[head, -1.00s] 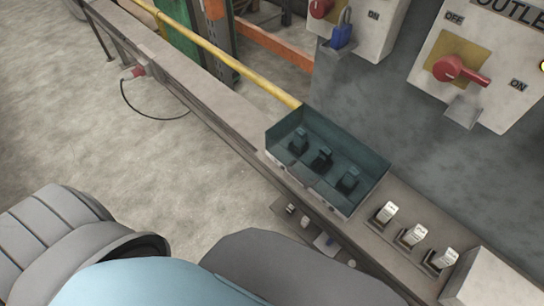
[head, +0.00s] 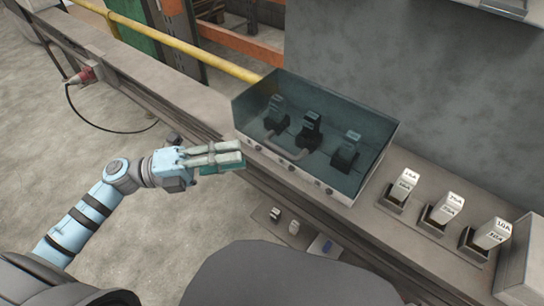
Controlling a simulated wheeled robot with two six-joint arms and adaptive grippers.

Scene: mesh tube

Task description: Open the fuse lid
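The fuse box (head: 357,187) is a shallow grey box on the ledge. Its fuse lid (head: 372,122) looks like clear, teal-tinted plastic and appears to be down over it. Several dark fuse holders show through it. A grey curved handle (head: 284,147) is on the near side of the lid. My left gripper (head: 238,155) is just left of the box's near left corner, fingers pointing right towards the handle. It appears empty and apart from the lid. The fingers overlap in this view, so their opening is unclear. My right gripper is out of view.
Several labelled fuses (head: 447,207) stand in holders right of the box. A grey wall (head: 420,80) rises behind. A yellow rail (head: 190,45) runs at the back left. Small parts (head: 293,227) lie on a lower shelf. A cable with a red plug (head: 88,74) hangs at left.

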